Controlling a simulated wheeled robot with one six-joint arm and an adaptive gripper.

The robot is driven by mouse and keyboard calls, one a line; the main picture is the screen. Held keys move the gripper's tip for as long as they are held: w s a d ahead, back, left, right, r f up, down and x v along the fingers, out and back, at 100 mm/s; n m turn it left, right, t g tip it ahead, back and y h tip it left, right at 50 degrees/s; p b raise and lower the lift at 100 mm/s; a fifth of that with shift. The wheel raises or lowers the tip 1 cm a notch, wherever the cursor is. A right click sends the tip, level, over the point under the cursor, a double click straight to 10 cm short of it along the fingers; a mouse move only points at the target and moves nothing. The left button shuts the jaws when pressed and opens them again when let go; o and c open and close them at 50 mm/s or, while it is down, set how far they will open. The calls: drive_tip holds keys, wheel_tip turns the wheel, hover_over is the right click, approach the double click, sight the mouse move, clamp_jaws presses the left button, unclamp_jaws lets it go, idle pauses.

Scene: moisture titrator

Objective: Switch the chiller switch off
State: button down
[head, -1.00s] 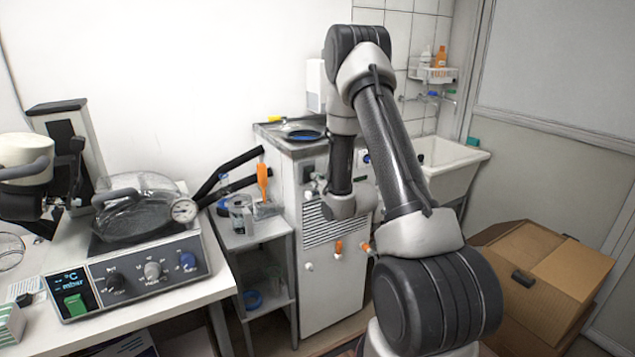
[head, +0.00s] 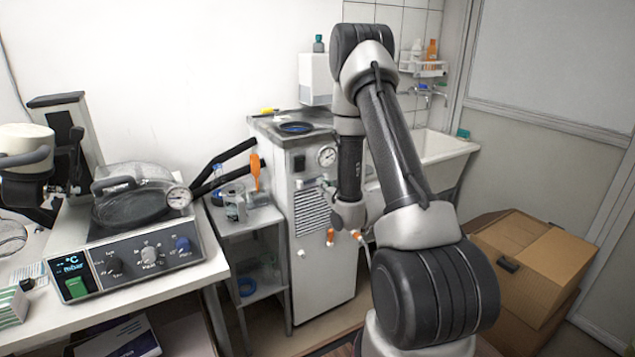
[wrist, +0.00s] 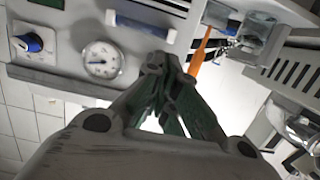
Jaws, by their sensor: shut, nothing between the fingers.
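The chiller (head: 322,262) is the pale cabinet with a louvred front at the middle of the head view. Its upper front carries a dark rectangular part (head: 299,163) and a round gauge (head: 326,156). I cannot tell whether the dark part is the switch. In the wrist view the chiller's panel shows the gauge (wrist: 101,60) and a blue-capped knob (wrist: 32,43). My gripper (wrist: 164,68) is shut and empty in front of this panel, beside the gauge. It hides part of the panel, and no switch shows clearly. In the head view my arm covers the panel's right part.
An orange-handled tool (head: 255,172) and glassware stand on a small cart (head: 247,222) left of the chiller. A heating unit with knobs (head: 150,255) is on the left bench. A sink (head: 440,155) and cardboard boxes (head: 535,262) are at the right.

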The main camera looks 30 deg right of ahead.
drive_tip(key=shift+s+f, duration=0.15)
drive_tip(key=shift+s, duration=0.6)
drive_tip(key=shift+s+f, duration=0.1)
drive_tip(key=shift+s, duration=0.6)
drive_tip(key=s+d+f+g, duration=0.1)
drive_tip(key=s+f+g, duration=0.7)
drive_tip(key=f, duration=0.5)
drive_tip(key=s+r+m+g+h, duration=0.1)
drive_tip(key=s+r+g, duration=0.1)
drive_tip(key=s+g, duration=0.3)
drive_tip(key=s+a+r, duration=0.3)
drive_tip(key=s+r, duration=0.4)
drive_tip(key=r, duration=0.4)
drive_tip(key=s+a+r+t, duration=0.1)
drive_tip(key=s+a+r, duration=0.3)
drive_tip(key=s+r, duration=0.3)
drive_tip(key=s+a+r, duration=0.3)
drive_tip(key=s+r, duration=0.3)
drive_tip(key=r, duration=1)
drive_tip(key=shift+s+a+r+n, duration=0.25)
drive_tip(key=shift+s+a+n, duration=0.05)
drive_tip(key=shift+s+a, duration=0.1)
